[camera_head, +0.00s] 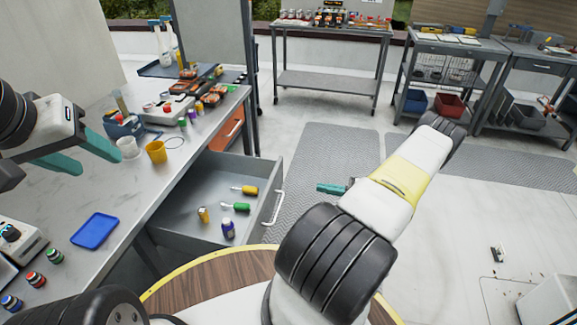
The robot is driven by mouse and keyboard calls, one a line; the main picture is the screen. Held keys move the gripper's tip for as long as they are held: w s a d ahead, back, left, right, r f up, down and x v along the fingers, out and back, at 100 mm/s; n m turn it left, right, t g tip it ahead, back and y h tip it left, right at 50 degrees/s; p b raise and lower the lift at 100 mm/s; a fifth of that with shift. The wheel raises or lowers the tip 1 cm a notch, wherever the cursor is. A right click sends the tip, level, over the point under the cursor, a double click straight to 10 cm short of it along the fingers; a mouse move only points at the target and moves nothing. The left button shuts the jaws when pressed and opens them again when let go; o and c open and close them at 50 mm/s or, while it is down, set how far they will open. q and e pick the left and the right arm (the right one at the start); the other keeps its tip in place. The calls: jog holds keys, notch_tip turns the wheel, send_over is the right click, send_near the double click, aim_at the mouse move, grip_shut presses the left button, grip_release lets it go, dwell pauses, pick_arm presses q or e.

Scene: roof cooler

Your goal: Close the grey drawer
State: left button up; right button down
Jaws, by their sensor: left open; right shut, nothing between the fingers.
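The grey drawer (187,213) stands pulled out from under the grey workbench. It holds a yellow-handled tool, a green-handled tool, a small yellow item and a dark blue bottle. Its light handle (273,208) is on the front panel at the right. My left gripper (85,158) is open above the bench top, left of the drawer and apart from it. My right gripper (331,188) is shut and empty, to the right of the drawer handle and apart from it. My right arm hides part of its jaws.
The workbench (75,190) carries a yellow cup (156,152), a white cup, a blue tray (94,231) and several small bottles. An orange drawer (228,131) sits further back. Grey mats (325,150) cover clear floor right of the drawer. Shelving carts stand at the back.

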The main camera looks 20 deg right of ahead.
aim_at(279, 180)
jog(key=x, duration=1.3)
jog(key=shift+a, duration=0.1)
jog(key=shift+w, duration=0.1)
jog(key=x, duration=3.1)
jog(key=shift+a, duration=0.15)
jog(key=shift+w+a, duration=0.3)
jog(key=shift+a, duration=0.15)
jog(key=shift+r, duration=0.1)
